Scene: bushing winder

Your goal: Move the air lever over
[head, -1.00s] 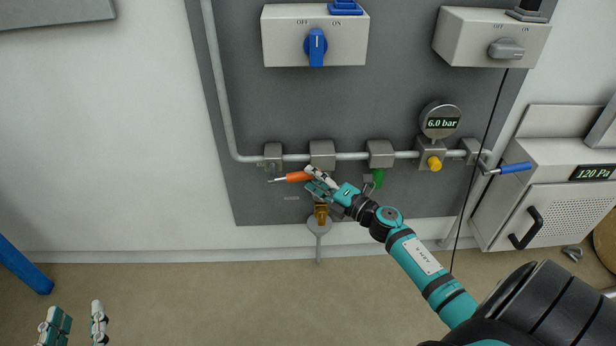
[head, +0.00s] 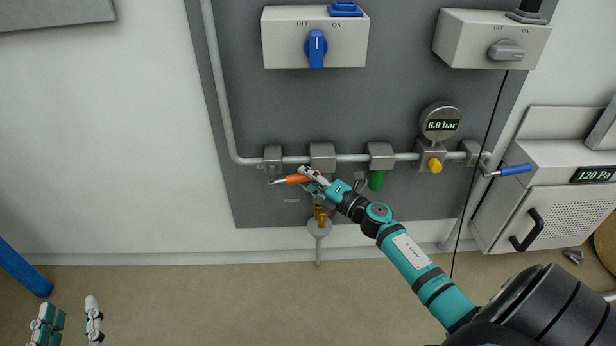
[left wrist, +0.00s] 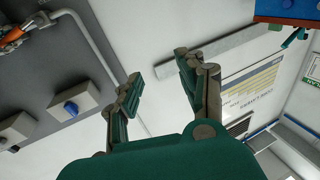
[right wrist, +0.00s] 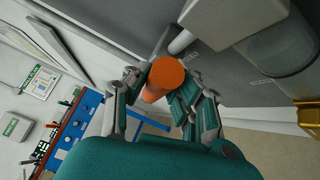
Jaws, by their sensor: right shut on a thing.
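The air lever is an orange-handled lever (head: 297,179) with a thin metal shank, below the pipe at the left of the grey panel. It lies nearly level, its shank pointing left towards the leftmost pipe block. My right gripper (head: 308,177) is shut on the orange handle. In the right wrist view the round end of the orange handle (right wrist: 165,77) shows between the fingers of the right gripper (right wrist: 158,88). My left gripper (head: 68,320) is at the lower left, apart from the panel. The left wrist view shows its fingers (left wrist: 157,68) spread and empty.
A pipe (head: 350,157) with several blocks crosses the panel. Near the lever are a brass fitting (head: 321,215) and a green cylinder (head: 377,181). Further right are a 6.0 bar gauge (head: 440,123), a yellow knob (head: 434,165) and a blue-handled lever (head: 516,169). The floor below is clear.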

